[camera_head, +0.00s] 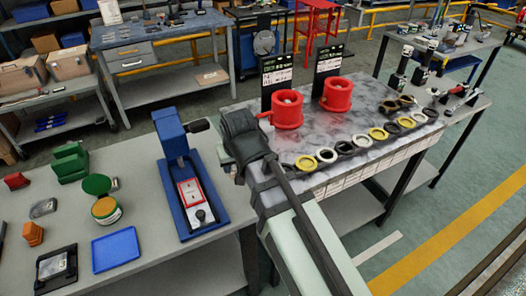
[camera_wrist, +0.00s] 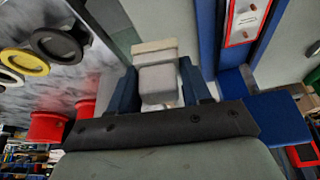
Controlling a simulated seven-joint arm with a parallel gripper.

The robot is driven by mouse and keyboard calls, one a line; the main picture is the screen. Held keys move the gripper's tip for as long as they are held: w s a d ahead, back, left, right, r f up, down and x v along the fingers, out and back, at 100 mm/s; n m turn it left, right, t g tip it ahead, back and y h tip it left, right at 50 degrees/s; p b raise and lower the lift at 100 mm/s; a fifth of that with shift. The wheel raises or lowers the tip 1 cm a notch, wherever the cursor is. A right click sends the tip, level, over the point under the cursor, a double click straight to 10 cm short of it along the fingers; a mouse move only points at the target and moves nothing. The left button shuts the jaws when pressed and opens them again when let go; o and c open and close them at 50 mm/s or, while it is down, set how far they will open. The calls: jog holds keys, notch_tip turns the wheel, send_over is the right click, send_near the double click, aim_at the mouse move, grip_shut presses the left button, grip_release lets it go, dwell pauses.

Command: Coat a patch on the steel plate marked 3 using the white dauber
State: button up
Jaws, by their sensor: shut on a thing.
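In the wrist view my gripper (camera_wrist: 158,85) is shut on a pale grey-white block (camera_wrist: 158,80), which I take to be the white dauber. A cream strip (camera_wrist: 153,47) shows at its far end. In the head view my gripper (camera_head: 228,160) hangs over the gap between the left bench and the marble-topped table; the dauber is hidden there. A grey plate-like piece (camera_head: 53,265) lies in a black tray at the front left. I cannot read a 3 on it, nor pick out the marked plate for certain. An open green-lidded tub (camera_head: 106,208) stands behind it.
A blue stand (camera_head: 205,215) with a red-framed panel and a raised blue block (camera_head: 170,130) is just left of my gripper. Red cylinders (camera_head: 287,110) and a row of rings (camera_head: 327,156) occupy the marble-topped table. A blue tray (camera_head: 115,249) lies on the left bench.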

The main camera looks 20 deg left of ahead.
jog(key=s+a+f+n, duration=0.1)
jog(key=s+a+n, duration=0.2)
jog(key=s+a, duration=0.5)
jog(key=r+n+g+y, duration=0.1)
jog(key=n+g+y, duration=0.1)
jog(key=n, duration=0.2)
send_over(101, 203)
jog(key=d, duration=0.1)
jog(key=shift+s+d+f, duration=0.1)
jog(key=shift+s+f, duration=0.05)
jog(key=shift+f, duration=1.25)
jog(key=shift+s+d+f, duration=0.1)
jog(key=shift+f, duration=1.25)
jog(key=shift+f, duration=0.6)
jog(key=shift+r, duration=0.15)
notch_tip(101, 203, up, 7)
dwell(0.4)
